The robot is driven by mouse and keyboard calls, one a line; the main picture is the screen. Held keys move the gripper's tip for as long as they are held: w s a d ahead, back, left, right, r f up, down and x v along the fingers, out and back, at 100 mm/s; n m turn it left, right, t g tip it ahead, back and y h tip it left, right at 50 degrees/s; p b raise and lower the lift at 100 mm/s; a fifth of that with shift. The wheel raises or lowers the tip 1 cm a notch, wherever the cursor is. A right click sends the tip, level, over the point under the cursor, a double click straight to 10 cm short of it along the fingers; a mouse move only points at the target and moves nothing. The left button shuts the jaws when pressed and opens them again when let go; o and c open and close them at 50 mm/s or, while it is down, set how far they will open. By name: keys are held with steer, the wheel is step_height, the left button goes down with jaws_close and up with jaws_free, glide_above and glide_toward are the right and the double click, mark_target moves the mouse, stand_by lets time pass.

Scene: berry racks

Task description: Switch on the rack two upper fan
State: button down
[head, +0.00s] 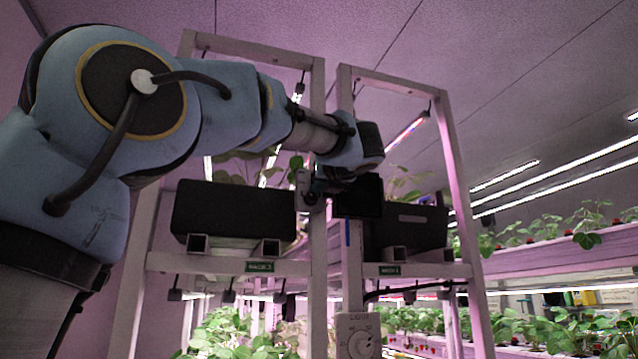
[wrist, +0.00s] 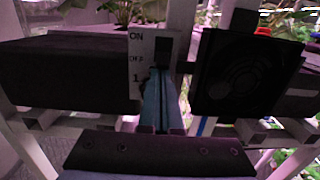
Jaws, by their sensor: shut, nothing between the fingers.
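In the head view the plate (head: 302,186) is a small pale piece on the rack post, partly hidden. My gripper (wrist: 157,78) is shut and empty, its tips at the plate's lower part, just below the dark part; contact is unclear. It also shows in the head view (head: 318,188). A black square fan (wrist: 245,75) is to the right; it also shows in the head view (head: 358,197).
Dark planter boxes (head: 233,211) (head: 420,226) sit on the rack shelves, with small green labels (head: 260,267) (head: 390,270) below. A dial box (head: 358,336) is on the post lower down. Strawberry plants fill the lower shelves and the right side.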

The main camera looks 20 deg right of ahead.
steer(key=shift+s+r+g+p, duration=0.2)
steer(key=shift+r+g+p, duration=0.2)
steer(key=shift+g+p, duration=0.6)
steer(key=shift+s+r+p, duration=0.25)
steer(key=shift+r+p, duration=0.55)
steer(key=shift+p, duration=0.1)
steer(key=shift+r, duration=0.1)
